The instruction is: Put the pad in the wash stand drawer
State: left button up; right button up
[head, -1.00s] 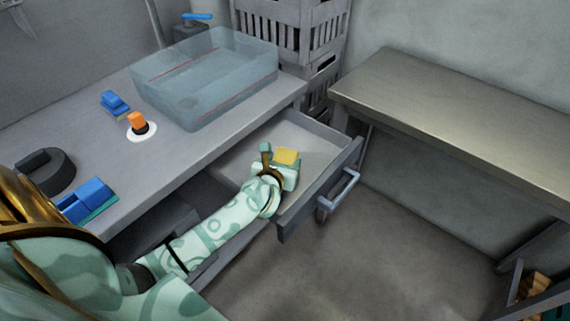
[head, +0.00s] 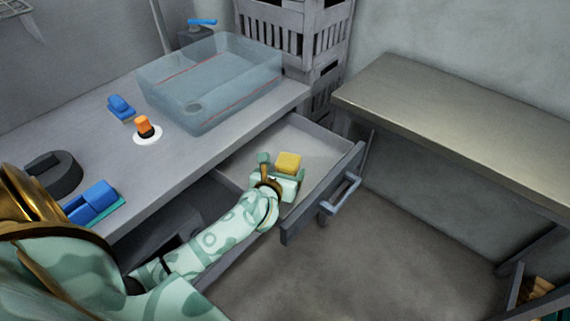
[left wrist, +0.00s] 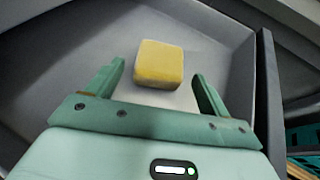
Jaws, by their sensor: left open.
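The yellow pad (head: 289,162) is in the open wash stand drawer (head: 325,166). In the left wrist view the pad (left wrist: 160,64) lies between and just beyond the fingertips, with clear gaps on both sides. My left gripper (head: 281,169) is open and reaches over the drawer's near side; its spread fingers also show in the left wrist view (left wrist: 158,82). Whether the pad rests on the drawer floor (left wrist: 70,70) is hard to tell, but nothing grips it. My right gripper is not in view.
The wash stand top (head: 180,150) holds a clear basin (head: 212,83), blue-topped items (head: 95,201), an orange-topped item on a white disc (head: 143,126) and a dark curved block (head: 52,175). A metal table (head: 460,120) stands right, beyond open floor. Grey crates (head: 297,30) stand behind.

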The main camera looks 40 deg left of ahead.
pick_arm(q)
jog(key=p+v, duration=0.2)
jog(key=v, duration=0.5)
jog(key=shift+s+d+r, duration=0.1)
jog(key=shift+s+r, duration=0.1)
jog(key=shift+r, duration=0.1)
jog(key=shift+s+d+r, duration=0.15)
jog(key=shift+s, duration=0.4)
